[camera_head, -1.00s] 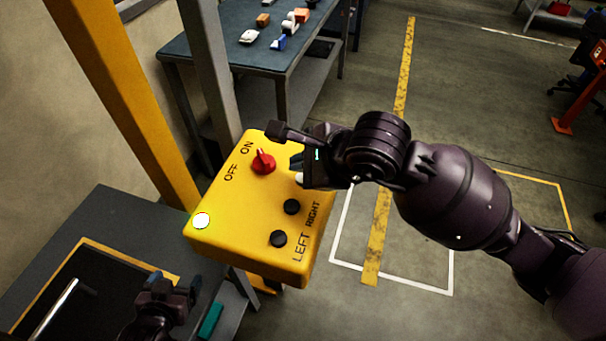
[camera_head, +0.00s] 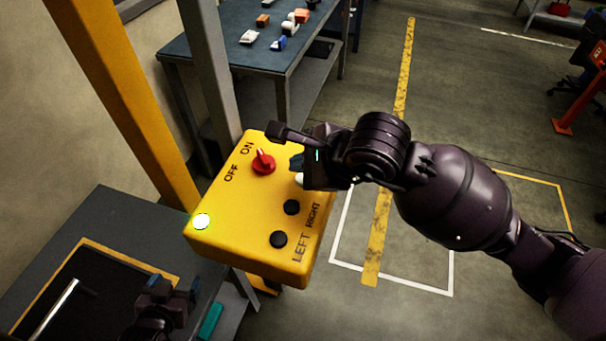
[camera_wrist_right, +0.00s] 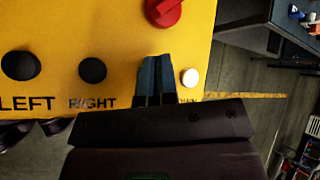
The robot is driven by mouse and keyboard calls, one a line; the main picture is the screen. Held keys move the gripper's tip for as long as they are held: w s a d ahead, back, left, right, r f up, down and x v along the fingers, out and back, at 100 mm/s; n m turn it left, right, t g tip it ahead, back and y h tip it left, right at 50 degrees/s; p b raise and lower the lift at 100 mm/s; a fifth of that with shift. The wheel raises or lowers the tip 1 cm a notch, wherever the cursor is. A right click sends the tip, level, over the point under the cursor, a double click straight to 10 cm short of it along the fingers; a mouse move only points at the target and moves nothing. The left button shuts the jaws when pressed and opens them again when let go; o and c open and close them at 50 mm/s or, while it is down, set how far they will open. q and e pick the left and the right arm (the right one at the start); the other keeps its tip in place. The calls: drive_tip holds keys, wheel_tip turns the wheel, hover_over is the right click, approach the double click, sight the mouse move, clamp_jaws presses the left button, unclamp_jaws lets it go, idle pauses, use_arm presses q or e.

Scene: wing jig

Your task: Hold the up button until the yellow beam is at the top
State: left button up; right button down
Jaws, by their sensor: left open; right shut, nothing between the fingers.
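A yellow control box (camera_head: 235,215) shows a red switch (camera_head: 263,162) between ON and OFF, and black LEFT (camera_head: 278,239) and RIGHT (camera_head: 291,207) buttons. A white button (camera_wrist_right: 189,77) sits right of my right fingertips in the right wrist view, its label mostly covered. My right gripper (camera_head: 297,162) is shut and empty, its fingertips (camera_wrist_right: 157,62) over the button row past RIGHT. Whether they touch a button is hidden. I cannot make out an up label. A yellow upright (camera_head: 120,90) stands behind the box; no yellow beam is certain. My left gripper (camera_head: 168,290) is open, low left.
A lamp (camera_head: 202,221) on the box glows white with a green rim. A dark bench (camera_head: 105,225) stands at left. A blue-topped table (camera_head: 235,60) with small parts is behind. A grey post (camera_head: 208,70) rises beside the box. The floor at right is mostly clear.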

use_arm(q)
drive_tip(key=shift+w+r, duration=0.15)
drive_tip(key=shift+w, duration=0.1)
use_arm(e)
drive_tip(key=shift+f, duration=0.1)
idle(0.3)
use_arm(q)
drive_tip(key=shift+s+f+b, duration=0.1)
drive_tip(key=shift+f+b, duration=0.35)
drive_tip(key=shift+f, duration=0.1)
use_arm(e)
drive_tip(key=shift+f, duration=0.35)
use_arm(q)
drive_tip(key=shift+s+f, duration=0.1)
drive_tip(key=shift+s, duration=0.15)
